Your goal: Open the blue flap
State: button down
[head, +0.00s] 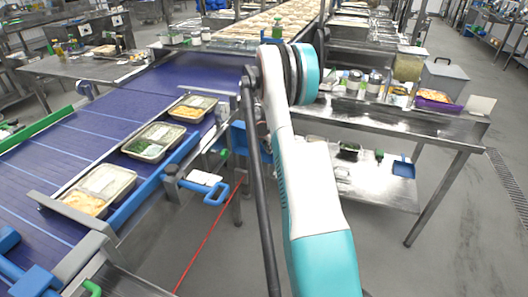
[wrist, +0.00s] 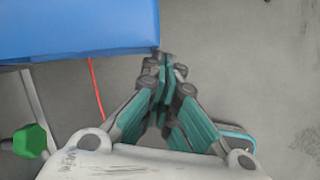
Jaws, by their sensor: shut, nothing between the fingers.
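A large flat blue panel (wrist: 75,28), which looks like the blue flap, fills the upper left of the wrist view. A blue part (head: 238,140) shows beside my arm at the conveyor's end in the head view; I cannot tell for sure that it is the same piece. My gripper (wrist: 165,66) is shut and empty, its fingertips close to the panel's lower right corner. I cannot tell whether they touch it. In the head view my gripper is hidden behind my arm.
A blue conveyor (head: 75,150) carries food trays (head: 150,143) at left. A blue handle (head: 215,195) sticks out from its side. A red cord (head: 208,240) runs below, and a green knob (wrist: 30,141) is at lower left. A steel table (head: 440,122) stands at right.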

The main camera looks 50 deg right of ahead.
jog(key=shift+w+d, duration=0.15)
jog(key=shift+d, duration=0.75)
